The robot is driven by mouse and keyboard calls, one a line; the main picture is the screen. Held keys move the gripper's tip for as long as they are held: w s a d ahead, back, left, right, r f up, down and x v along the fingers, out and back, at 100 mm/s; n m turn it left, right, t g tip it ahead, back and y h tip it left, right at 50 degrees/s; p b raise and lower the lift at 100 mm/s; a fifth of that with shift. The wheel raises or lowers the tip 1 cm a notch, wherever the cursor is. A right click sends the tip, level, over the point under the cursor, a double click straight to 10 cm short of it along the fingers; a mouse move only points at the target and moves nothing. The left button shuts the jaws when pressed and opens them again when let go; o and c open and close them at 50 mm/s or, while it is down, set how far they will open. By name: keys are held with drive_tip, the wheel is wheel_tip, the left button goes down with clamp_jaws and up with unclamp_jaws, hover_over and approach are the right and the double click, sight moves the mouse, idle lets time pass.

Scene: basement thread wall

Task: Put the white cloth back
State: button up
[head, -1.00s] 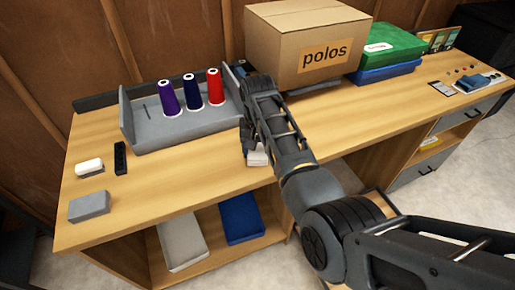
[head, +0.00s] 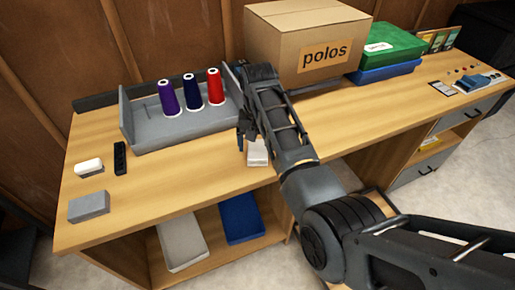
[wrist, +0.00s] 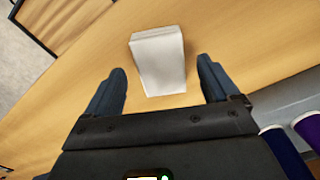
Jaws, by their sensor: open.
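A small white folded block that looks like the white cloth (head: 257,153) lies on the wooden bench top, just in front of the grey spool rack and partly hidden by my arm. In the wrist view the white cloth (wrist: 158,58) lies beyond and between my two fingertips. My gripper (wrist: 162,78) is open and empty, with bare bench showing between the fingers and the cloth. In the head view my gripper (head: 242,137) is beside the cloth, mostly hidden by the wrist.
The grey rack (head: 160,138) holds purple, navy and red thread spools. A "polos" box (head: 300,45) and green case (head: 388,42) stand behind my arm. A grey block (head: 89,206) lies at left. Whitish (head: 183,243) and blue (head: 241,218) flat items lie on the lower shelf.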

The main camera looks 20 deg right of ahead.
sight(258, 151)
wheel_tip(258, 151, up, 9)
drive_tip(key=shift+b, duration=0.35)
